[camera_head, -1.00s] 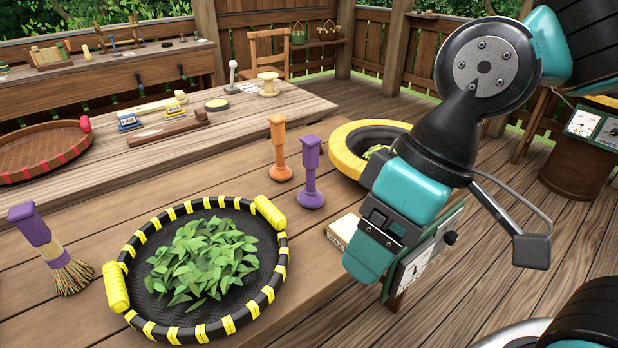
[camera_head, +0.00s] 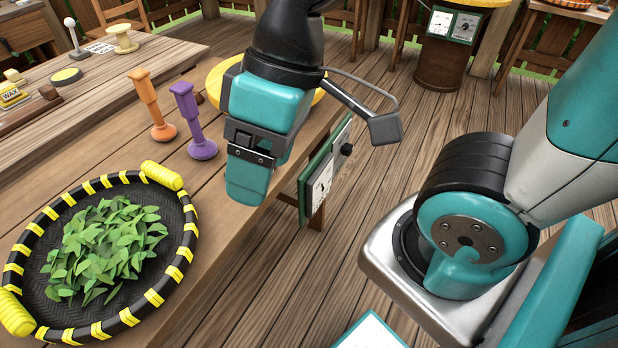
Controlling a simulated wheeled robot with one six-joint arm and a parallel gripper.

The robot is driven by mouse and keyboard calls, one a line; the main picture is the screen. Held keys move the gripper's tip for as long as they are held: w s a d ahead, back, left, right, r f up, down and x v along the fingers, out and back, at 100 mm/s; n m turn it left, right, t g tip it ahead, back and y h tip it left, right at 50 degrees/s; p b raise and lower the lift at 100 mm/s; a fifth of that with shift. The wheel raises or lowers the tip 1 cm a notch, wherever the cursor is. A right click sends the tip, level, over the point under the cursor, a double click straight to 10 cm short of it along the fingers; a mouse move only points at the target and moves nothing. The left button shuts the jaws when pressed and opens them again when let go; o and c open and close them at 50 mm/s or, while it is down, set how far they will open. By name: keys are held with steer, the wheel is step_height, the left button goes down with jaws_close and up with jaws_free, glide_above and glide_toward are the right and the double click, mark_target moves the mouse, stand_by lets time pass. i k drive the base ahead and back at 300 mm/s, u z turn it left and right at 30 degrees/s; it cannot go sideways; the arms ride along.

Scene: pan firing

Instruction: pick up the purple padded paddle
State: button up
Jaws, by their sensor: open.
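The purple padded paddle (camera_head: 193,119) stands on the wooden table with its round pad down and its square-ended handle up. It leans slightly in the picture. An orange paddle (camera_head: 153,105) of the same shape stands just left of it. My gripper (camera_head: 247,188) is to the right of the purple paddle, near the table's right edge, pointing down. It is apart from the paddle and open; its fingertips show only as a teal block from this side. Nothing shows in its jaws.
A black round tray (camera_head: 182,262) with yellow bands and handles holds green leaves (camera_head: 100,245) in front of the paddles. A yellow-rimmed pan (camera_head: 219,78) is behind my gripper, partly hidden. A green-framed gauge board (camera_head: 322,180) hangs at the table's right side.

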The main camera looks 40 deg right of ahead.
mark_target(202, 148)
steer(key=u, duration=2.05)
steer(key=k, duration=1.3)
steer(key=z, duration=1.85)
